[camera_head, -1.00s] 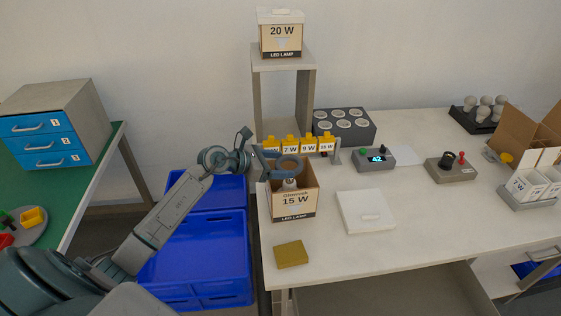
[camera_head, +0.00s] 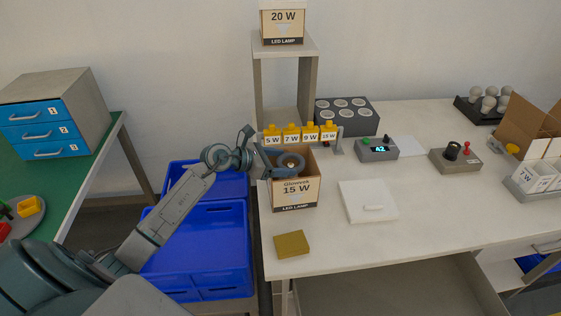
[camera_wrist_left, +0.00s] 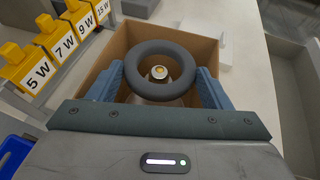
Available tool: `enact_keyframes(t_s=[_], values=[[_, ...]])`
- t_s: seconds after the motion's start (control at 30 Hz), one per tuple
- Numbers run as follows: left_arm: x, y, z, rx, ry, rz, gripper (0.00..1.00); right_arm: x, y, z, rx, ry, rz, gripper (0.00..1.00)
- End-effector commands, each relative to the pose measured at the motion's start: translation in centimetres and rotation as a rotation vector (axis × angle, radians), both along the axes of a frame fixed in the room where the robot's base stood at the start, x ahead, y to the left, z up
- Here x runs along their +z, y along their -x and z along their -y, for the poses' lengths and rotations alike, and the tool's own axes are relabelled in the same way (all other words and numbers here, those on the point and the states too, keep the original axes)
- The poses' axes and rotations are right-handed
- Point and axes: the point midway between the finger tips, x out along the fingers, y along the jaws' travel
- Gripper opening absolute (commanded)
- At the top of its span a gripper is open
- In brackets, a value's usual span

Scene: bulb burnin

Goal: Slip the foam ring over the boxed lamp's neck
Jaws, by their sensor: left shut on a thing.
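The foam ring (camera_head: 291,160) is dark grey and held level by my left gripper (camera_head: 283,161), whose fingers are shut on its sides. The ring is at the open top of the cardboard box marked 15 W (camera_head: 296,193). In the left wrist view the ring (camera_wrist_left: 138,68) shows between the two blue-grey fingers (camera_wrist_left: 160,82). The boxed lamp's end (camera_wrist_left: 159,72) shows through the ring's hole, near its middle. My right gripper is not in view.
A rack with yellow wattage tags (camera_head: 301,134) stands close behind the box. A white lid (camera_head: 367,203) lies to the right, a mustard-coloured block (camera_head: 292,244) in front. A shelf stand (camera_head: 257,88) with a 20 W box (camera_head: 283,25) stands behind. Blue bins (camera_head: 200,250) are at left.

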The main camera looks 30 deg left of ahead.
Motion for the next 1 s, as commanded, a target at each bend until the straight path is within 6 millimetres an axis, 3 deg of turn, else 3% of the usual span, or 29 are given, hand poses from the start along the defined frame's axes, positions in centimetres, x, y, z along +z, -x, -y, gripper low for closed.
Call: enact_keyframes(t_s=[0.17, 0.2, 0.3, 0.33, 0.67, 1.0], values=[[-1.2, 0.0, 0.0, 0.0, 0.001, -0.001, 0.52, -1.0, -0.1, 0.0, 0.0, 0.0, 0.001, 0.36], [-1.0, 0.0, 0.0, 0.0, 0.0, 0.0, 0.76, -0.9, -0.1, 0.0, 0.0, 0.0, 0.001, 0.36], [-0.9, 0.0, 0.0, 0.0, 0.001, -0.001, 0.96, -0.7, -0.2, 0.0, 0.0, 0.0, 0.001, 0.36], [-0.9, 0.0, 0.0, 0.0, 0.001, -0.001, 0.98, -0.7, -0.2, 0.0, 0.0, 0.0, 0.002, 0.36], [-0.9, 0.3, -0.3, 0.001, -0.002, 0.0, 0.98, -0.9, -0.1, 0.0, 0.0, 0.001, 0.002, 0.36], [0.4, 3.2, -2.6, 0.0, -0.007, -0.001, 0.98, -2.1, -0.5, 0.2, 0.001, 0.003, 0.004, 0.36]])
